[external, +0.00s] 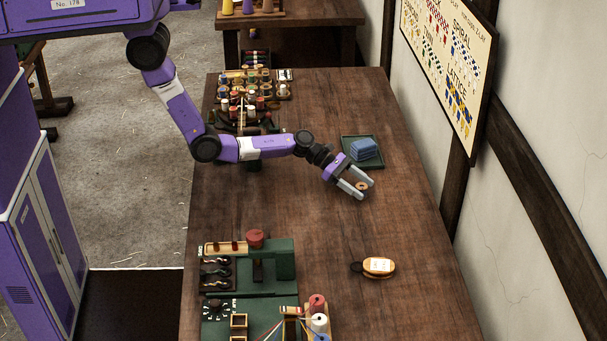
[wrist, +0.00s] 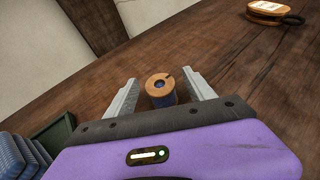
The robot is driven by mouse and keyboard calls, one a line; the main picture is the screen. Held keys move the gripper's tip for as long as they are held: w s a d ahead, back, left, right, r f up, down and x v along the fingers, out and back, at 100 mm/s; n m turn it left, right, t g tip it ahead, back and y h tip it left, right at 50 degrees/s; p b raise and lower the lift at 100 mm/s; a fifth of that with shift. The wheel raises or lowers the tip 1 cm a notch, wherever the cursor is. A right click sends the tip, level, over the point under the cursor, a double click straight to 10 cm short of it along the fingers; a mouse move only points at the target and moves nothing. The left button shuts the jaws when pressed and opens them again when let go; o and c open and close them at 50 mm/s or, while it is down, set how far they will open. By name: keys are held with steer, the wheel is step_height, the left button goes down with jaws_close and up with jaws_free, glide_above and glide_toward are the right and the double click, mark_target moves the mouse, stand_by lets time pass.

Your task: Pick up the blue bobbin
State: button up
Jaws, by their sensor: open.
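The blue bobbin (wrist: 161,91) stands upright on the table in the wrist view, with a round wooden top flange and blue thread below it. It also shows in the external view (external: 362,186) as a small wooden ring between the fingers. My gripper (wrist: 162,88) is open, with one grey finger on each side of the bobbin. A gap shows between the bobbin and each finger in the wrist view. In the external view my gripper (external: 362,189) is low over the right half of the table. I cannot tell whether the fingers reach the tabletop.
A green tray (external: 345,164) with folded blue cloth lies just behind my gripper. A wooden oval block (external: 378,266) with a white label lies nearer the front. A green bench device (external: 285,262) is at front left; a rack of spools (external: 240,97) is at the back. The table between is clear.

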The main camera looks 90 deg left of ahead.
mark_target(364, 188)
steer(key=shift+b+x, duration=0.7)
steer(key=shift+x, duration=0.4)
steer(key=shift+w+d+f+b, duration=0.15)
steer(key=shift+w+d+b, duration=0.15)
steer(key=shift+w, duration=0.05)
steer(key=shift+c, duration=0.2)
jaws_close()
